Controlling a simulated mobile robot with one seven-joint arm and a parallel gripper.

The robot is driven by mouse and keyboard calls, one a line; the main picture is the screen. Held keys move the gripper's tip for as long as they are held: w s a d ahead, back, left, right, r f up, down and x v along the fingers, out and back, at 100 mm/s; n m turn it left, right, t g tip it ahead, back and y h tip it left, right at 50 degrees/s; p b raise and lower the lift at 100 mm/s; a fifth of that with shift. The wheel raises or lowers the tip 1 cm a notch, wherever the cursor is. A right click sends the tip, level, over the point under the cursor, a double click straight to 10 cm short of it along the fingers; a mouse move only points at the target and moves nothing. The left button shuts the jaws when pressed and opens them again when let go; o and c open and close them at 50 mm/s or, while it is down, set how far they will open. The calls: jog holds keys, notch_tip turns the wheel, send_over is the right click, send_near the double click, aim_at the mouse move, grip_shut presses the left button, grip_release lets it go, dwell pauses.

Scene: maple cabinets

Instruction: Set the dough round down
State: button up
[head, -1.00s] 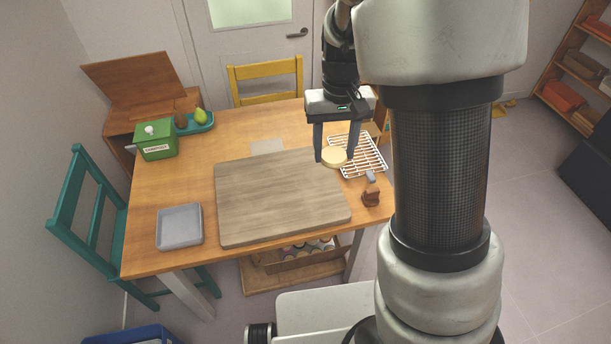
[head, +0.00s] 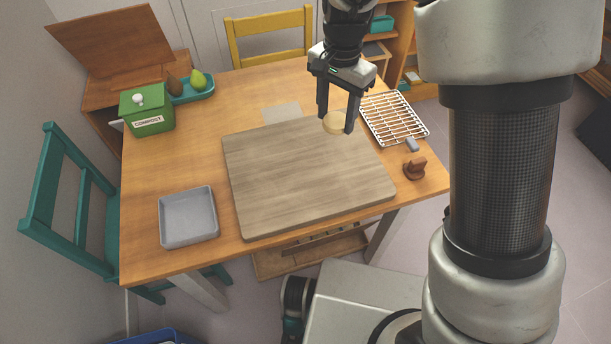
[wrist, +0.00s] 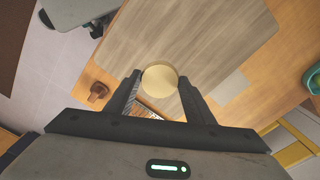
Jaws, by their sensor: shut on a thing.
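The dough round (head: 335,123) is a pale, flat disc. My gripper (head: 337,122) is shut on it, with one finger on each side. In the head view it shows over the back right part of the wooden board (head: 290,180). In the wrist view the dough round (wrist: 159,80) sits between my gripper's fingertips (wrist: 160,85), with the board (wrist: 185,35) beyond it. I cannot tell exactly how high above the board it is.
A wire rack (head: 394,118) lies right of the board, with a brown wooden object (head: 415,168) in front of it. A grey tray (head: 188,217) stands at the left. A green compost box (head: 147,112) and a teal fruit tray (head: 190,91) stand at the back left. The board is bare.

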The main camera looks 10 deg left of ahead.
jog(key=s+a+f+m+b, duration=0.2)
jog(key=a+f, duration=0.2)
jog(key=a, duration=0.3)
jog(key=b, duration=0.1)
send_over(304, 163)
notch_tip(304, 163, down, 6)
jog(key=shift+r, duration=0.2)
jog(key=shift+f+b, duration=0.6)
jog(key=shift+f, duration=1.55)
jog(key=shift+f, duration=0.15)
jog(key=o, duration=1)
